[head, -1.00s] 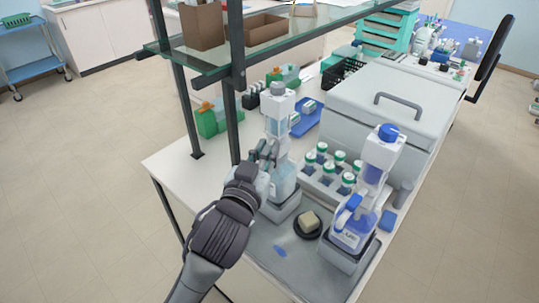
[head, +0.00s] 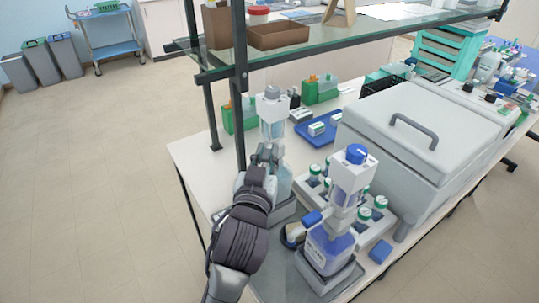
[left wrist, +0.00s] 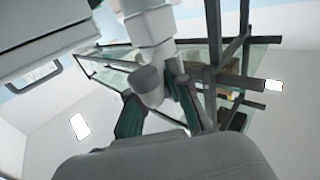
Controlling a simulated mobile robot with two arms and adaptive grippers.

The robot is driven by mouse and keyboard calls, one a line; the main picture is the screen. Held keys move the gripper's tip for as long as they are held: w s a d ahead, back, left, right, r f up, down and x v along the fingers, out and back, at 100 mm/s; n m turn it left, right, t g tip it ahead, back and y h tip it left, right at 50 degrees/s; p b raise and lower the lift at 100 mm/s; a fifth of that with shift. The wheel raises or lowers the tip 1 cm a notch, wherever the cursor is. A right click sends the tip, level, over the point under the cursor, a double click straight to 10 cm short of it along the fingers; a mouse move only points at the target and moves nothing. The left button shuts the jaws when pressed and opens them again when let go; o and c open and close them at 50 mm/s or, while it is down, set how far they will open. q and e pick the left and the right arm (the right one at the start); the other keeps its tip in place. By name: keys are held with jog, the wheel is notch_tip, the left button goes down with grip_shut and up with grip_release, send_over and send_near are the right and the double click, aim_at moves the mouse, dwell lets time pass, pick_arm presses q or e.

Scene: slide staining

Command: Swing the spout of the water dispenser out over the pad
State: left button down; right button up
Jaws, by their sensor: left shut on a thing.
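The water dispenser (head: 273,108) is a pale bottle with a grey cap, upright on a grey base on the bench. My left gripper (head: 267,158) covers its middle in the head view. In the left wrist view, the gripper (left wrist: 158,105) is shut on the white, rounded spout (left wrist: 149,84), with a finger on either side. In the head view the spout is mostly hidden by the gripper. The pale pad (head: 294,231) sits in a dark round dish, partly hidden by the blue-capped dispenser. My right gripper is not in view.
The blue-capped dispenser (head: 331,238) stands close at right. Several green-capped bottles (head: 315,173) stand behind it. A large grey lidded box (head: 410,140) fills the right side. A glass shelf (head: 310,46) and its dark post (head: 240,90) are near my arm.

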aim_at(264, 161)
pick_arm(q)
jog(key=c, duration=1.1)
grip_release()
jog(key=shift+s+a, duration=0.2)
jog(key=shift+s, duration=1.7)
jog(key=shift+s+a, duration=0.2)
jog(key=shift+s, duration=1.65)
